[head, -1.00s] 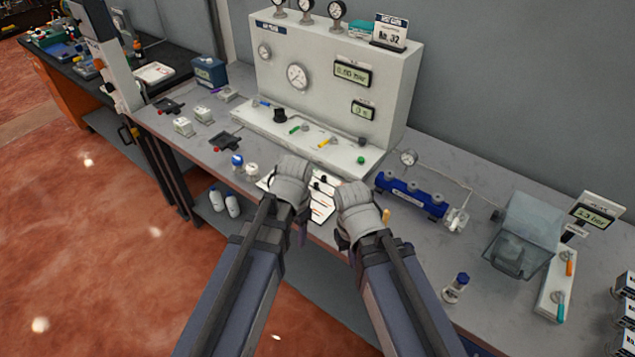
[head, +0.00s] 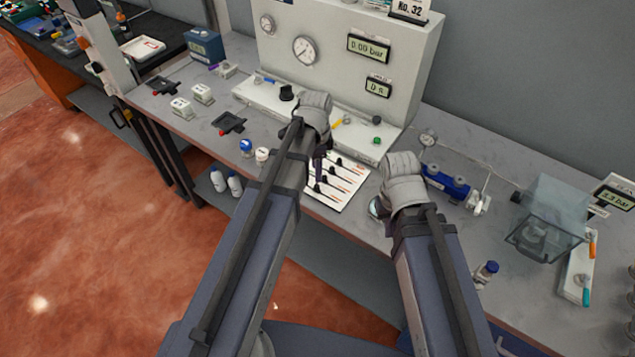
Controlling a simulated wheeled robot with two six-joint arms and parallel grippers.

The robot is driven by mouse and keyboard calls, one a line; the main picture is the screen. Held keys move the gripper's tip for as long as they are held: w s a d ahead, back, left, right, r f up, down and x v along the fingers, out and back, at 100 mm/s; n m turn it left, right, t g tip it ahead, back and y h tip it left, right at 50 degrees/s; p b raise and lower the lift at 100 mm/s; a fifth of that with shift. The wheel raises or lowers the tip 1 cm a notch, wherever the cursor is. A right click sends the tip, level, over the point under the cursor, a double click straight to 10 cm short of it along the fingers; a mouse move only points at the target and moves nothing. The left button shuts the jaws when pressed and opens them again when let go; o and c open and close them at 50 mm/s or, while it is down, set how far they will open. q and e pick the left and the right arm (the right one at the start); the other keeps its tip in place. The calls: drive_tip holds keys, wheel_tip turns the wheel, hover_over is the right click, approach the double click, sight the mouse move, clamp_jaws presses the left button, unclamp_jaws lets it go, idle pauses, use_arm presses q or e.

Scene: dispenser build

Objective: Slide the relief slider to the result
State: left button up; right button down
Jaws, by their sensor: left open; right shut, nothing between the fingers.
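A white slider card (head: 345,187) lies near the front edge of the bench, with several slots and black knobs. Its labels are too small to read, so I cannot tell which knob is the relief slider. My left gripper (head: 319,168) points down over the card's left part. Its fingers are mostly hidden behind its wrist, and contact with a knob cannot be made out. My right gripper (head: 378,208) is shut and empty at the bench's front edge, right of the card. Its wrist hides most of it.
Behind the card stands a grey panel (head: 345,62) with gauges, displays reading 0.00 bar and 0 s, and coloured valve levers. A blue manifold (head: 447,183) and a clear-covered box (head: 552,215) stand to the right.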

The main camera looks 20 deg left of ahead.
sight(317, 186)
use_arm(q)
wheel_tip(317, 186, down, 7)
drive_tip(key=b, duration=0.6)
use_arm(e)
wheel_tip(317, 186, down, 7)
use_arm(q)
drive_tip(key=shift+r, duration=0.1)
clamp_jaws()
drive_tip(key=shift+s, duration=0.1)
idle(0.7)
